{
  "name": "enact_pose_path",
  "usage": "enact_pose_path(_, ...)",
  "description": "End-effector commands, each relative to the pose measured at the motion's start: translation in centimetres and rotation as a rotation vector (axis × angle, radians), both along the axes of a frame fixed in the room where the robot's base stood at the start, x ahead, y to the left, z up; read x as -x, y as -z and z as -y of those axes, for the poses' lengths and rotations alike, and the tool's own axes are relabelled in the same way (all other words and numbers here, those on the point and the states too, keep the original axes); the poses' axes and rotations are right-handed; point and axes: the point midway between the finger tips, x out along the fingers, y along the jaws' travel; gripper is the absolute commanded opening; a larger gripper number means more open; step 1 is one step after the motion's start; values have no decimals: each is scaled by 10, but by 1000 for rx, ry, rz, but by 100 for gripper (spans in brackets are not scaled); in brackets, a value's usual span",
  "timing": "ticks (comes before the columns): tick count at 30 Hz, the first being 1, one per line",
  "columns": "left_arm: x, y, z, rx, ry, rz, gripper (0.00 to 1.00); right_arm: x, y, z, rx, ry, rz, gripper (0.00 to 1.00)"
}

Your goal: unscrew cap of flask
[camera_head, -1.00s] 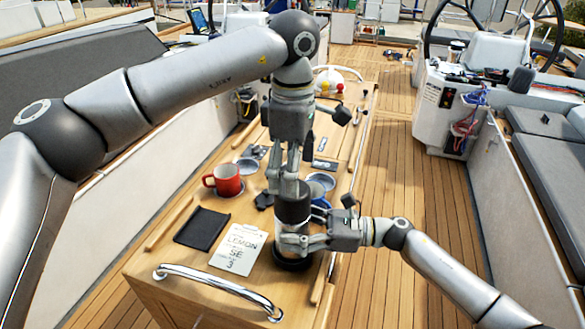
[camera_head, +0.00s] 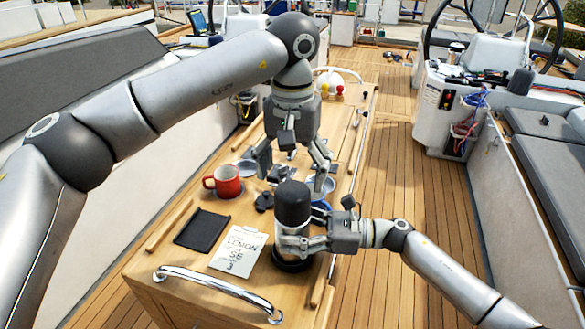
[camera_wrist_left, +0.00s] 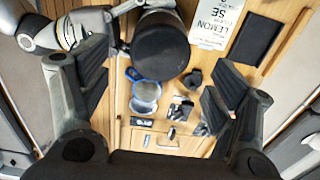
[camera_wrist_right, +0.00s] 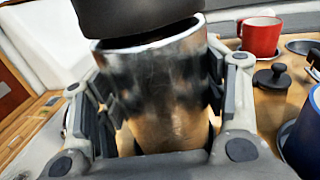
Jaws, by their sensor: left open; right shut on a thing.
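The flask has a shiny steel body (camera_head: 290,244) and a wide black cap (camera_head: 292,205). It stands upright on the wooden table. The cap sits at the top of the body; in the right wrist view the cap (camera_wrist_right: 138,14) shows a dark gap above the steel rim (camera_wrist_right: 150,42). My right gripper (camera_head: 303,243) is shut around the steel body (camera_wrist_right: 160,95), one finger on each side. My left gripper (camera_head: 292,163) is open and empty, above and behind the cap. In the left wrist view the cap (camera_wrist_left: 160,46) lies beyond the spread fingers, not between them.
A red mug (camera_head: 226,181), a black mat (camera_head: 203,229) and a paper list (camera_head: 239,250) lie left of the flask. A chrome rail (camera_head: 220,288) edges the table front.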

Motion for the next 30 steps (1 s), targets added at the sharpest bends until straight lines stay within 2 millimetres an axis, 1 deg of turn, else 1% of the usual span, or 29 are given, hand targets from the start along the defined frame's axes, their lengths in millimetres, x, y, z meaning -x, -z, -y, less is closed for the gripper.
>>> enact_pose_path(3,0,0,0,0,157,0,82,0,-1,0,-1,1,1,0)
enact_pose_path(6,0,0,0,2,263,0,82,0,-1,0,-1,1,1,0)
enact_pose_path(9,0,0,0,2,336,0,82,0,-1,0,-1,1,1,0)
enact_pose_path(14,0,3,0,1,388,-2,82,0,0,0,-1,1,1,0)
enact_pose_path(17,0,13,-1,1,392,-3,82,0,0,0,-1,1,1,0)
enact_pose_path(27,0,64,-1,1,390,-3,82,0,-1,0,-1,1,1,0)
enact_pose_path(30,0,73,-1,0,389,-1,82,0,-1,0,-1,1,1,0)
